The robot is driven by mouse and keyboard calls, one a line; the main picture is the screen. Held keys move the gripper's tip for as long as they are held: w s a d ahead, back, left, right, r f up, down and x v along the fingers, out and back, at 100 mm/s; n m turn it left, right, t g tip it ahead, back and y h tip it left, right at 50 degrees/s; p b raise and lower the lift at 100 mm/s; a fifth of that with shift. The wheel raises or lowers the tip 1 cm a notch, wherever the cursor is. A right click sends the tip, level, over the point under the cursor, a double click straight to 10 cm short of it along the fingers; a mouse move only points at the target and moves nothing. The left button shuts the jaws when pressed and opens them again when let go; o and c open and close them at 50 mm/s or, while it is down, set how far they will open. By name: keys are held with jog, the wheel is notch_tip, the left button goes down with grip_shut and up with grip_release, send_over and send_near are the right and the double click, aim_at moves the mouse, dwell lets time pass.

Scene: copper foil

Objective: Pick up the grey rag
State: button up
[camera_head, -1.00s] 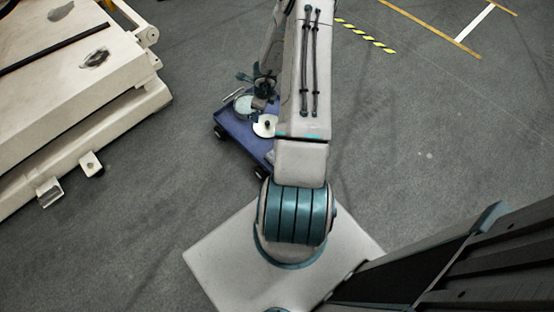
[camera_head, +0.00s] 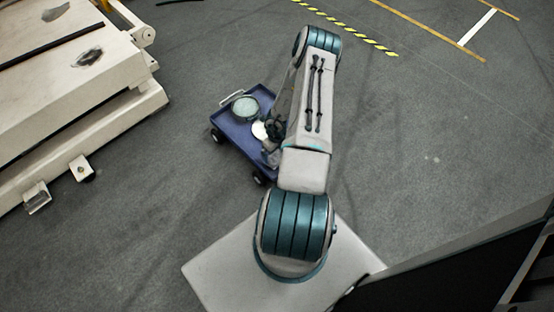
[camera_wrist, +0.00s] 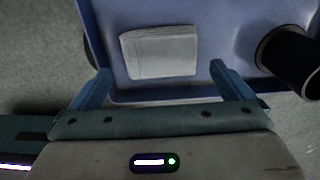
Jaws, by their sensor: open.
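The grey rag (camera_wrist: 160,52) looks like a pale grey folded rectangle lying flat on the blue cart (camera_wrist: 235,25) in the wrist view. My gripper (camera_wrist: 159,68) is open, its two fingers on either side of the rag's near edge in the picture, with a gap to each side. The fingers do not visibly touch the rag; their height above it is hard to tell. In the head view my gripper (camera_head: 275,128) is over the right part of the blue cart (camera_head: 232,128). I cannot make out the rag there; my arm covers part of the cart.
A black cylinder (camera_wrist: 290,58) stands on the cart right of the rag. A round greenish dish (camera_head: 245,107) and a white disc (camera_head: 259,130) are also on the cart. A large cream machine (camera_head: 120,95) stands at the left. The floor right of my arm is clear.

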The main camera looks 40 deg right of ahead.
aim_at(273, 159)
jog(key=f+b, duration=0.1)
jog(key=f, duration=0.1)
jog(key=f+b, duration=0.2)
jog(key=f, duration=0.1)
jog(key=shift+w+d+f, duration=0.15)
jog(key=shift+w+f, duration=0.05)
jog(key=shift+r, duration=0.1)
jog(key=c, duration=0.9)
